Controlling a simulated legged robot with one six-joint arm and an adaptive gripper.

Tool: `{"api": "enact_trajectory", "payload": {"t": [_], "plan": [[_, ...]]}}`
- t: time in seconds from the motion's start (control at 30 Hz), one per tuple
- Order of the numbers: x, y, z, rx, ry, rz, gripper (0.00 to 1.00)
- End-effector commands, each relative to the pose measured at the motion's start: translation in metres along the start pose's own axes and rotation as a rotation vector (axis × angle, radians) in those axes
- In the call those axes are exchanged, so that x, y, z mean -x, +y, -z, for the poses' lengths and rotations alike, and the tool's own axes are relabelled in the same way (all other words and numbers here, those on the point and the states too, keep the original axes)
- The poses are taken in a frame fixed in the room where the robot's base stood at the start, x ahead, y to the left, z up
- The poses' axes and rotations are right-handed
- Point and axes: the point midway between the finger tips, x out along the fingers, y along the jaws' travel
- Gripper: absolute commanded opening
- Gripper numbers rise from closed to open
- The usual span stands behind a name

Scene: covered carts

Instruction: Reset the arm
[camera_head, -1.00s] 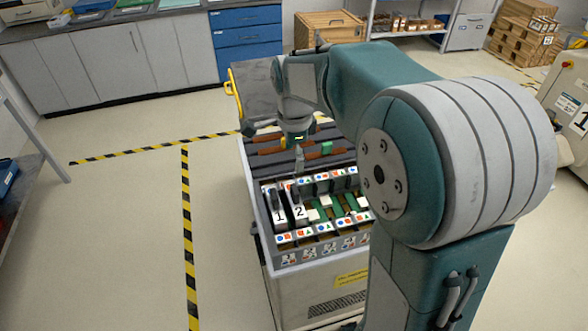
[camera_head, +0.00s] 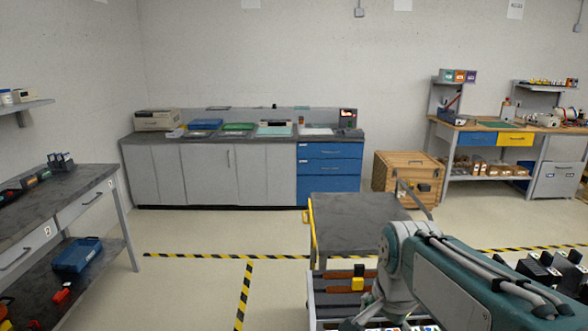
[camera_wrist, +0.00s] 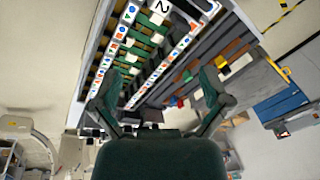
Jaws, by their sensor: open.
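My gripper (camera_wrist: 160,92) is open, with its two green and dark fingertips spread apart and nothing between them. In the wrist view it is in front of the covered cart (camera_wrist: 86,72), whose slotted tray holds green boards and white blocks. In the head view my arm reaches in from the lower right, over the cart; the gripper end is low in the picture and hard to make out. The cart's grey lid (camera_head: 355,212) stands open, with a yellow handle at its left side. Most of the cart is below the frame or behind my arm.
A dark-topped bench (camera_head: 85,190) with a blue bin (camera_head: 77,254) is at left. Grey cabinets (camera_head: 215,172) and blue drawers (camera_head: 330,172) line the back wall. A wooden crate (camera_head: 405,176) stands near a workbench at right. Floor left of the cart is clear, with yellow-black tape.

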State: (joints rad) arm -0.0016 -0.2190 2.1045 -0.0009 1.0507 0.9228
Motion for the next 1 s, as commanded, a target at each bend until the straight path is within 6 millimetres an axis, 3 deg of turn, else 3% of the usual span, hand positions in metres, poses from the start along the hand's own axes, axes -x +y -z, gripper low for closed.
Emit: {"api": "enact_trajectory", "payload": {"t": [0.2,0.5,0.67,1.0], "plan": [[0.02,0.042,-0.032,0.378,0.094,0.085,0.97],[0.022,0.087,-0.066,0.829,0.239,0.132,0.97],[0.02,0.094,-0.071,0.912,0.266,0.133,0.97],[0.02,0.094,-0.071,0.916,0.266,0.132,0.97]]}}
